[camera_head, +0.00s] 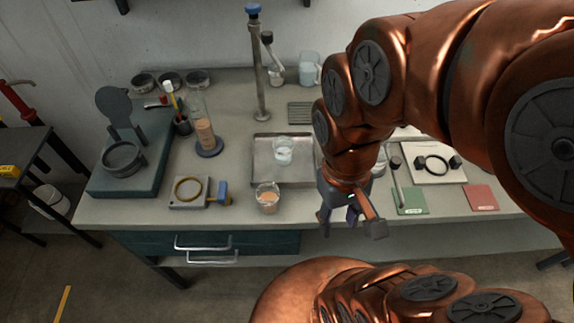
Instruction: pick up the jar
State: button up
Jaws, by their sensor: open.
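A small clear glass jar (268,199) with brown contents stands upright near the front edge of the bench. A second clear glass vessel (283,151) with pale contents stands in the metal tray (262,170). Another glass vessel (379,168) is partly hidden behind my arm. I cannot tell for sure which of these is the task's jar. My gripper (349,222) is open and empty, pointing down by the bench's front edge, to the right of the brown-filled jar and apart from it.
A tall cylinder (203,133) stands left of the tray. A ring fixture (188,190) with a blue knob lies left of the brown-filled jar. A tap post (258,70) rises behind the tray. Green (411,201) and red (482,197) pads lie right. My arm hides part of the bench.

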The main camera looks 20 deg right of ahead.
aim_at(282, 145)
jog(key=u, duration=0.05)
jog(key=k, duration=0.15)
jog(key=z, duration=2.75)
jog(key=k, duration=1.95)
jog(key=u, duration=2.2)
jog(key=i, duration=1)
jog(key=z, duration=0.05)
